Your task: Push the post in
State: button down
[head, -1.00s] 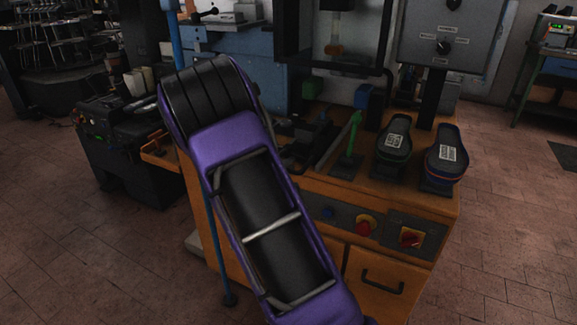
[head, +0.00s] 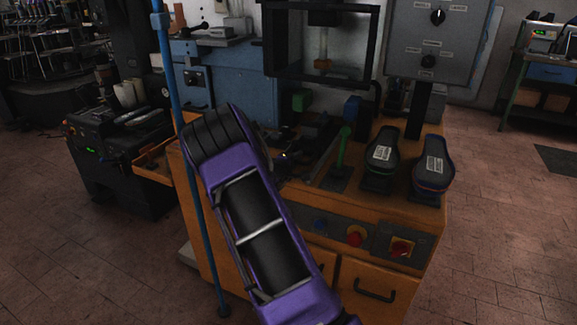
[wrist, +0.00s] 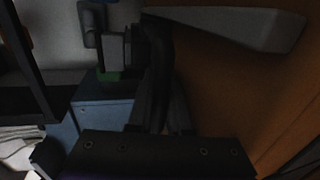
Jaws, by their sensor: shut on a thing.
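A green post (head: 343,147) stands upright on a small plate on the orange bench. I cannot tell if it is the task's post. My purple and black arm reaches over the bench's left side and hides my gripper in the head view. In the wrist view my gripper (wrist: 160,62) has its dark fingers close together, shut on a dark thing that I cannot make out. The fingers point toward a grey and black fitting beside the orange surface.
Two dark shoe-shaped forms (head: 380,160) (head: 433,165) stand on the bench's right side. A grey control panel (head: 415,35) rises behind them. A blue pole (head: 180,90) stands at the left.

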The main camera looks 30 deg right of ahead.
jog(key=shift+w+d, duration=0.4)
jog(key=shift+d, duration=0.05)
jog(key=shift+w+d+r, duration=0.1)
jog(key=shift+d+r, duration=0.05)
jog(key=c, duration=0.8)
grip_release()
jog(key=shift+c, duration=0.2)
jog(key=shift+f, duration=0.35)
jog(key=shift+s+a, duration=0.4)
jog(key=shift+a, duration=0.15)
jog(key=f+v, duration=0.2)
jog(key=v, duration=2.7)
jog(key=shift+s+a+f, duration=0.15)
jog(key=shift+s+a, duration=0.1)
jog(key=shift+a, duration=0.1)
